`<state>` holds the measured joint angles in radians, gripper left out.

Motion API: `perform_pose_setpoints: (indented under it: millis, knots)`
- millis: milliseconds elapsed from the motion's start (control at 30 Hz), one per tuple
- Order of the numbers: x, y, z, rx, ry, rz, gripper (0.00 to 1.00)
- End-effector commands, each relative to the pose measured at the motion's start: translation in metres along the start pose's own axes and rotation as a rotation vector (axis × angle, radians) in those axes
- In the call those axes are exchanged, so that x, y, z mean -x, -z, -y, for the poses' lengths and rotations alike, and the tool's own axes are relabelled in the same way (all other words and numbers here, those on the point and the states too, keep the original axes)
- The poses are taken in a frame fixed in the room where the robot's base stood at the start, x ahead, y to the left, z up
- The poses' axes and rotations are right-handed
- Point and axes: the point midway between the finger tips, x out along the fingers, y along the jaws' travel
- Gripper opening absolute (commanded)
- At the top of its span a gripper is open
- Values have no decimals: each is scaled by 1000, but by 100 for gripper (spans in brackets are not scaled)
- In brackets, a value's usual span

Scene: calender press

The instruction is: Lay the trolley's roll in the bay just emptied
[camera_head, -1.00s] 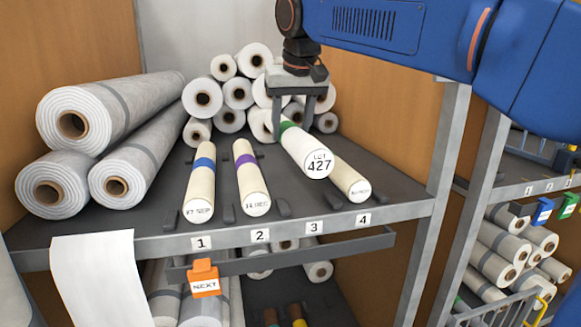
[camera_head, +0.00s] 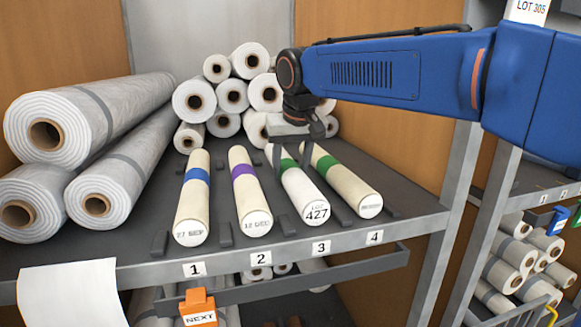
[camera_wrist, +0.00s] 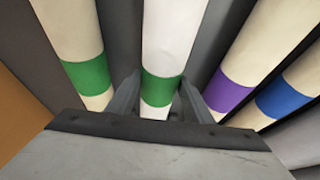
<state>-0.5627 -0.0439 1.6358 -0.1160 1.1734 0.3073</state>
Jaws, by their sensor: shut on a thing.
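The trolley's roll, a white roll with a green band and an end marked LOT 427 (camera_head: 310,208), lies low at bay 3 between the dark chocks. My gripper (camera_head: 289,160) is shut on it near the green band, from above. In the wrist view the roll (camera_wrist: 172,45) runs between the two fingers (camera_wrist: 158,100). Bay 4 holds a cream roll with a green band (camera_head: 350,188). Bay 2 holds a purple-banded roll (camera_head: 250,200), its end reading 12 DEC. Bay 1 holds a blue-banded roll (camera_head: 193,210), its end reading 27 SEP.
Number plates 1 to 4 line the front edge of the shelf (camera_head: 225,262). An orange NEXT tag (camera_head: 198,309) hangs on the rail below. Large grey rolls (camera_head: 75,118) lie at left. Several small white rolls (camera_head: 232,96) are stacked behind. A metal post (camera_head: 456,190) stands at right.

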Motion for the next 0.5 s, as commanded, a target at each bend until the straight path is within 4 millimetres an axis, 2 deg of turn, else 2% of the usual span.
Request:
perform_pose_setpoints:
  millis: [267, 300, 367, 500]
  knots:
    - [-2, 0, 0, 0, 0, -1, 12]
    - [-2, -1, 0, 0, 0, 0, 51]
    - [-2, -1, 0, 0, 0, 0, 65]
    - [-2, -1, 0, 0, 0, 0, 65]
